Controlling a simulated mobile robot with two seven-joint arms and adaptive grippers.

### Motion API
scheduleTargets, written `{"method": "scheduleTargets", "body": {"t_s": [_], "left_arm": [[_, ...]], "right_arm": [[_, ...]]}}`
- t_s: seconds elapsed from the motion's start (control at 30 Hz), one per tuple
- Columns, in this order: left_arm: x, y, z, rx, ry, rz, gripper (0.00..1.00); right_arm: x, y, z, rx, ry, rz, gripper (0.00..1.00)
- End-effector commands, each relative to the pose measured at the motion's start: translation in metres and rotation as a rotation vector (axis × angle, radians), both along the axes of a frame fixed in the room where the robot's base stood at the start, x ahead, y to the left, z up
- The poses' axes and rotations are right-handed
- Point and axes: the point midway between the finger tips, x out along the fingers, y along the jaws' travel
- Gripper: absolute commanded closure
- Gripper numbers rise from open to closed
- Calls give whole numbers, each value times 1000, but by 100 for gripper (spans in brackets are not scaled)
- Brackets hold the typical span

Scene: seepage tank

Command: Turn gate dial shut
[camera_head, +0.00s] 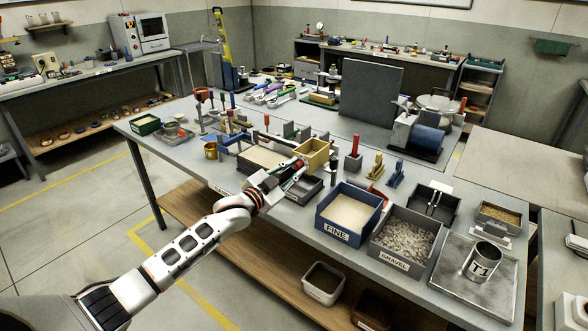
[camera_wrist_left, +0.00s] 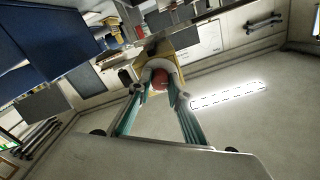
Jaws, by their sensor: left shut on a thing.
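My left gripper (camera_head: 291,176) reaches in over the front of the bench, with its fingers at the near side of a yellow open-topped box (camera_head: 314,154). The gripper is shut on a red round knob, which I take to be the gate dial (camera_head: 299,164). In the left wrist view, the red dial (camera_wrist_left: 160,79) sits between the two fingertips (camera_wrist_left: 159,90), with the yellow box behind it. The fingers hide part of the dial, and I cannot read its angle. My right gripper is in neither view.
A blue bin marked FINE (camera_head: 338,233) and a grey bin marked GRAVEL (camera_head: 396,258) stand right of my left gripper. A sand-filled tray (camera_head: 245,168) lies left of it. A red-handled tool (camera_head: 354,157) and a dark upright panel (camera_head: 371,95) stand beyond. A can marked T1 (camera_head: 482,263) is at the right.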

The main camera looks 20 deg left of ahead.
Motion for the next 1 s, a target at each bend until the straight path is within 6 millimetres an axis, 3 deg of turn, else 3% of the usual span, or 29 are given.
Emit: {"method": "scheduleTargets", "body": {"t_s": [0.3, 0.87, 0.9, 0.93, 1.0], "left_arm": [[0, 0, -1, -124, 47, 0, 100], [0, 0, -1, -153, 57, 0, 100], [0, 0, -1, -153, 57, 0, 76], [0, 0, -1, -153, 57, 0, 68], [0, 0, -1, -152, 57, 0, 65]], "right_arm": [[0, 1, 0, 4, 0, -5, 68], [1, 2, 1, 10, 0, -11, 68], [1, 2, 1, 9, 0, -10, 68], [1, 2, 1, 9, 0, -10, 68], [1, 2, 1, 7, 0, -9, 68]]}}
